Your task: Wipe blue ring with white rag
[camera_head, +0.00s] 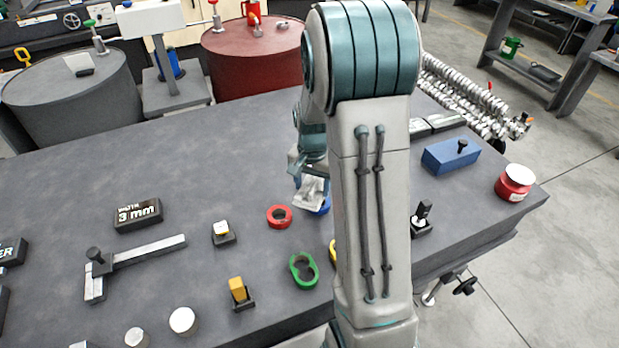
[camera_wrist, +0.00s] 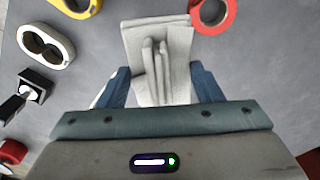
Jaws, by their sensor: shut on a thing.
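The blue ring (camera_head: 323,206) lies on the table and shows only in part below the rag in the head view. The rag and my arm hide the rest. The white rag (camera_head: 311,190) is folded and looks pressed on or held just above the ring; I cannot tell which. In the wrist view the rag (camera_wrist: 160,50) sits between the two fingers of my gripper (camera_wrist: 160,80), which is shut on it. The ring is not clearly seen in the wrist view.
A red ring (camera_head: 279,217) lies close to the rag. A green double ring (camera_head: 303,270) and a yellow ring (camera_wrist: 76,6) lie nearby. A white double ring (camera_wrist: 45,45) and a black stand (camera_wrist: 22,95) are at left in the wrist view.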

